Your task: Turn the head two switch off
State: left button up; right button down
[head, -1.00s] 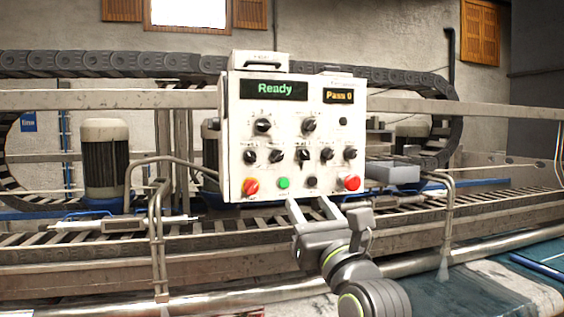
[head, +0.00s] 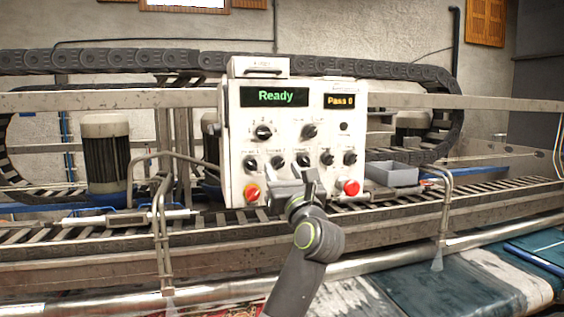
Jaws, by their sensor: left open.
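The white control panel (head: 235,130) faces me, with a row of black rotary switches across its lower half. These are a far-left switch (head: 250,163), a second switch (head: 277,163), a middle switch (head: 303,160), a fourth switch (head: 326,157) and a far-right switch (head: 350,158). Their labels are too small to read, so I cannot tell which is head two. My left gripper (head: 291,178) is open and empty, in front of the panel just below the second and middle switches. It hides the green button. My right gripper is not in view.
Two larger black knobs sit above the row, under a green "Ready" display (head: 275,96) and a "Pass 0" display (head: 340,101). A bent rail (head: 160,230) stands at left.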

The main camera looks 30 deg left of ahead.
pick_arm(q)
jog(key=shift+w+a+r, duration=0.2)
jog(key=shift+w+a, duration=0.1)
jog(key=shift+a, duration=0.05)
